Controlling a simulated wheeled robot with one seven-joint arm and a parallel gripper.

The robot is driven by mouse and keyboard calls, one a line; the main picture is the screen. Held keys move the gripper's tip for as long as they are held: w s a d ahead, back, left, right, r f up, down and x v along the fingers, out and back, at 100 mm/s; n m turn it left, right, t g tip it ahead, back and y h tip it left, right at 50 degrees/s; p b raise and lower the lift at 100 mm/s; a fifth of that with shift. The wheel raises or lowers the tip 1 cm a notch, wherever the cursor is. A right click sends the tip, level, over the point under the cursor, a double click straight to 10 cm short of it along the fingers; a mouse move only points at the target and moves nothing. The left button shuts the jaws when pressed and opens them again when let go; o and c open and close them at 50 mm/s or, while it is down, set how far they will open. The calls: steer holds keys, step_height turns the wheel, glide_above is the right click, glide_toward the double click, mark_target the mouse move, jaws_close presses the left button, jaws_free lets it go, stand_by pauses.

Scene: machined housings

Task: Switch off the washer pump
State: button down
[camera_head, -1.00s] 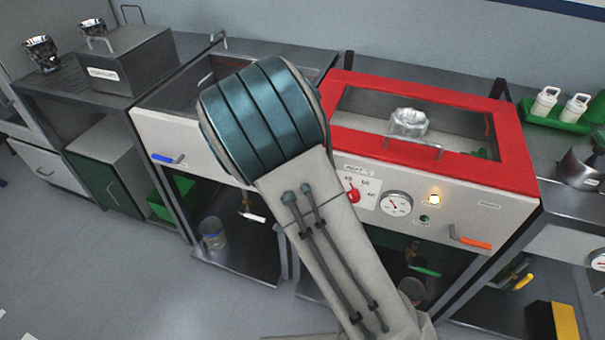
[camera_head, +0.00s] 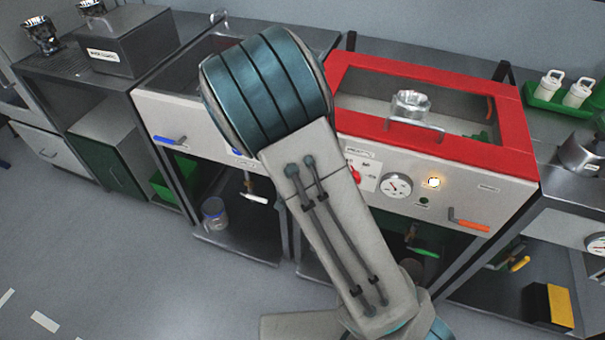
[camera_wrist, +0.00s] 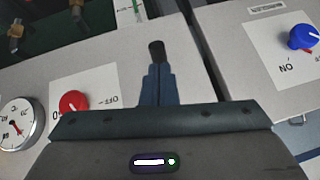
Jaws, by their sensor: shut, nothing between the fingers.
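The red-framed washer (camera_head: 525,135) has a pale front panel with a red knob (camera_head: 355,174), a round gauge (camera_head: 396,186), a lit lamp (camera_head: 434,183) and an orange-handled lever (camera_head: 470,222). The red knob also shows in the wrist view (camera_wrist: 73,103). A blue knob (camera_wrist: 303,38) on a white plate, with letters reading "NO" in this view, is on the neighbouring panel. My gripper (camera_wrist: 157,52) is shut and empty, over the panel between the red and blue knobs and apart from both. My arm hides it in the head view. Which control is the pump's cannot be told.
A blue-handled lever (camera_head: 170,141) is on the left panel. A metal part (camera_head: 411,104) sits inside the washer behind its front handle (camera_head: 415,130). A green tray (camera_head: 560,112) holds white bottles at right. The floor at left is clear.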

steer(key=s+a+r+p, duration=0.2)
steer(key=s+r+p, duration=0.3)
steer(key=s, duration=0.5)
steer(key=shift+s+a+r+p, duration=0.25)
steer(key=shift+r+p, duration=0.15)
steer(key=shift+r, duration=0.85)
